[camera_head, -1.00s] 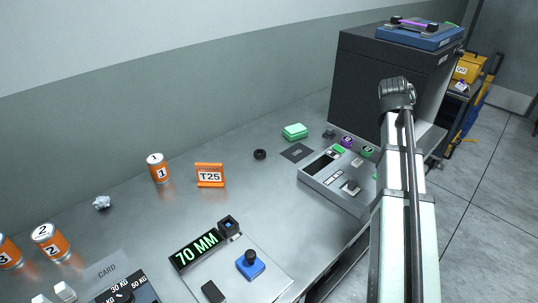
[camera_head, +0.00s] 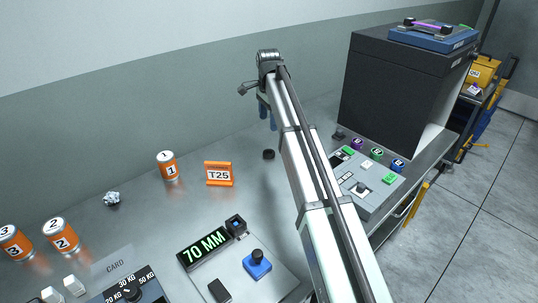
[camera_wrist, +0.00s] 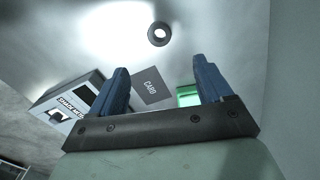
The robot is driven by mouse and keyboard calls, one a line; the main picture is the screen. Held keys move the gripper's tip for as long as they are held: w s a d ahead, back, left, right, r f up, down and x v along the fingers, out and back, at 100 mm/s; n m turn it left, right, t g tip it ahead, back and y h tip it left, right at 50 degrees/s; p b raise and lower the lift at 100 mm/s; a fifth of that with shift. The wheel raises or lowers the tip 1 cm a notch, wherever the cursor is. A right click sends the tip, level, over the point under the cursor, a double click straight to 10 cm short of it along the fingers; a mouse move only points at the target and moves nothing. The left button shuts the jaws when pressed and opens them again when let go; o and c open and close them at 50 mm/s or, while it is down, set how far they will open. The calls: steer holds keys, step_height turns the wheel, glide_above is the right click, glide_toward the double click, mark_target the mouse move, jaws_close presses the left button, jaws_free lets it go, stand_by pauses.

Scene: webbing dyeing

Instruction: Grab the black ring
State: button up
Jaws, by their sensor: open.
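The black ring (camera_head: 269,154) lies flat on the metal bench, right of the orange T25 sign. In the wrist view the ring (camera_wrist: 159,34) shows beyond and above the fingertips, roughly centred between them, with bare metal around it. My gripper (camera_head: 268,112) is above the bench, over and slightly behind the ring in the head view. In the wrist view my gripper (camera_wrist: 162,75) has its two blue fingers spread wide with nothing held between them. The fingers do not touch the ring.
A grey card (camera_wrist: 152,89) and a green block (camera_wrist: 188,97) lie near the fingers in the wrist view. The T25 sign (camera_head: 219,174) and can 1 (camera_head: 168,166) stand left of the ring. A control panel (camera_head: 362,186) and a dark box (camera_head: 398,95) are to the right.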

glide_above(269, 152)
steer(key=f, duration=0.8)
steer(key=shift+s+a+f, duration=0.1)
steer(key=shift+a+f, duration=0.2)
steer(key=shift+a, duration=0.05)
steer(key=shift+d+f, duration=0.15)
steer(key=shift+f, duration=1.2)
steer(key=shift+d+f, duration=0.15)
steer(key=shift+f, duration=1.15)
steer(key=shift+c, duration=0.3)
steer(key=c, duration=1)
